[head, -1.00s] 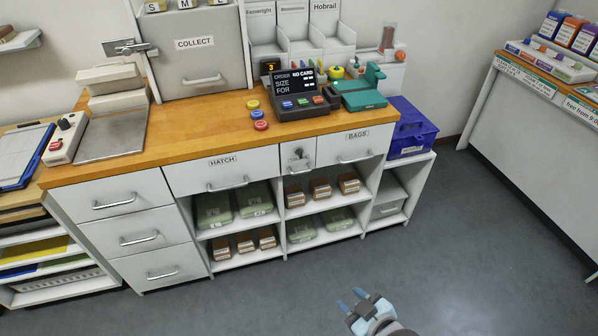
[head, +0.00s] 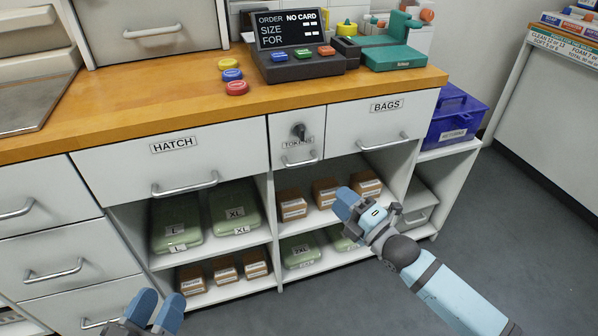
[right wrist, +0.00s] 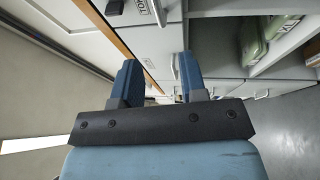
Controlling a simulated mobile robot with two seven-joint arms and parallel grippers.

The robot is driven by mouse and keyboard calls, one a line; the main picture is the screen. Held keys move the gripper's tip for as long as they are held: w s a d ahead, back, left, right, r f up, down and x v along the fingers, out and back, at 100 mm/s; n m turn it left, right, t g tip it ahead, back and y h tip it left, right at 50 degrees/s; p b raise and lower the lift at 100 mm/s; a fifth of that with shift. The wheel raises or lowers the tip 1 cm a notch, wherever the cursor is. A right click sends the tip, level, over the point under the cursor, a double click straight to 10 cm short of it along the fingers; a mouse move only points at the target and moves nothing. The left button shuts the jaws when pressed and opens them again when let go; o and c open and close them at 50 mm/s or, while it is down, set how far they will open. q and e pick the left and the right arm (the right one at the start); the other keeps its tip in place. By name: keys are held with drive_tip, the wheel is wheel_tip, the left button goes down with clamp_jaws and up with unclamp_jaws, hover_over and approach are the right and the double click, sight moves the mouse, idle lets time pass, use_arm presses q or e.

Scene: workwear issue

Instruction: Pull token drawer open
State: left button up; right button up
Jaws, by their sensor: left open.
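The token drawer (head: 285,149) is a narrow white front under the counter, between the hatch and bags fronts. It carries a TOKENS label, a dark lock knob (head: 299,132) and a bar handle (head: 300,162). It looks closed, flush with its neighbours. Its knob and part of its label show sideways at the top of the right wrist view (right wrist: 143,9). My right gripper (head: 345,204) is open and empty, below and right of the token drawer, in front of the shelves. My left gripper (head: 160,308) is open and empty at the lower left, well away from the drawer.
The hatch front (head: 130,165) and bags front (head: 360,122) have similar bar handles. Open shelves below hold green packs (head: 235,205) and brown boxes (head: 291,205). An order terminal (head: 290,45) stands on the counter. A blue crate (head: 450,115) sits at right. Floor right is clear.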

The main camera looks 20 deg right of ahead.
sight(303, 164)
use_arm(q)
wheel_tip(303, 164, down, 6)
drive_tip(key=g+b, duration=0.2)
drive_tip(key=b, duration=0.2)
drive_tip(key=shift+d+m, duration=0.3)
drive_tip(key=shift+m, duration=0.1)
use_arm(e)
drive_tip(key=shift+n, duration=0.3)
drive_tip(key=x, duration=1.4)
drive_tip(key=shift+w+d, duration=0.1)
drive_tip(key=shift+w, duration=0.15)
clamp_jaws()
